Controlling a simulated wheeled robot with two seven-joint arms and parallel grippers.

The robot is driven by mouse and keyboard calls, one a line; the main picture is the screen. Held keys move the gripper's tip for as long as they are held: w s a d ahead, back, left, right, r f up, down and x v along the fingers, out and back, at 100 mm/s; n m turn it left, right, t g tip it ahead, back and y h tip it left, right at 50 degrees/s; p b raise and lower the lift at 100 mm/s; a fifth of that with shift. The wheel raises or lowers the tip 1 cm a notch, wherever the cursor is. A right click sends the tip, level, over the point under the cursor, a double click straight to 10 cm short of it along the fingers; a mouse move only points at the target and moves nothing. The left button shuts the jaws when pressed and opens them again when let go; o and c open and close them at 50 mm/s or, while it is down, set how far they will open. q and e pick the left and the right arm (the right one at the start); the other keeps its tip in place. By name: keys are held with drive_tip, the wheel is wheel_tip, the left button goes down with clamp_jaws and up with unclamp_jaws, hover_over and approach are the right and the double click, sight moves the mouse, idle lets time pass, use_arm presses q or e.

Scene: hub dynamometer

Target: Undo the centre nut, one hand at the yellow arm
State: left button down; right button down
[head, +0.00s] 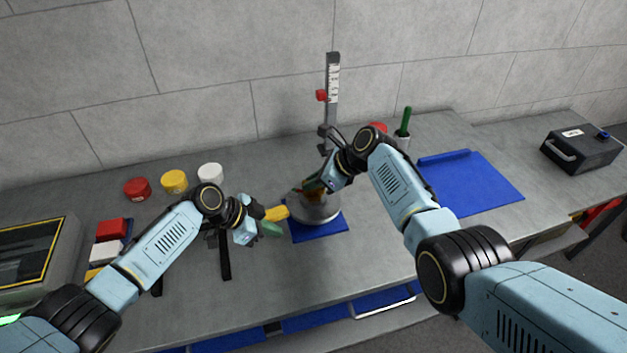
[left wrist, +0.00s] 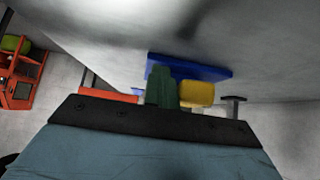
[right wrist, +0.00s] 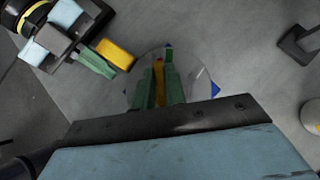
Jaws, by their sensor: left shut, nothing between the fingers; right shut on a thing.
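A round grey hub (head: 316,211) sits on a blue mat (head: 322,232). The yellow arm (head: 276,213) sticks out at the hub's left side and also shows in the right wrist view (right wrist: 115,53). My left gripper (head: 270,229) is shut and empty, its green fingers close beside the yellow arm; whether they touch it I cannot tell. The left wrist view shows those fingers (left wrist: 161,85) left of the yellow arm (left wrist: 197,93). My right gripper (right wrist: 158,80) is shut over the hub's middle on an orange piece (right wrist: 159,72), apparently the centre nut, mostly hidden by the fingers.
A grey post with a scale (head: 333,90) stands behind the hub. Red (head: 137,188), yellow (head: 174,181) and white (head: 210,174) pots are at the back left. A blue tray (head: 470,185) lies to the right, a dark box (head: 580,149) farther right. The bench front is mostly clear.

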use_arm(q)
drive_tip(key=shift+w+a, duration=0.3)
drive_tip(key=shift+w, duration=0.35)
drive_tip(key=shift+w+a, duration=0.25)
drive_tip(key=shift+w, duration=0.45)
drive_tip(key=shift+w+a, duration=0.25)
drive_tip(key=shift+w, duration=0.45)
use_arm(e)
drive_tip(key=c, duration=0.9)
unclamp_jaws()
drive_tip(key=shift+r, duration=3.75)
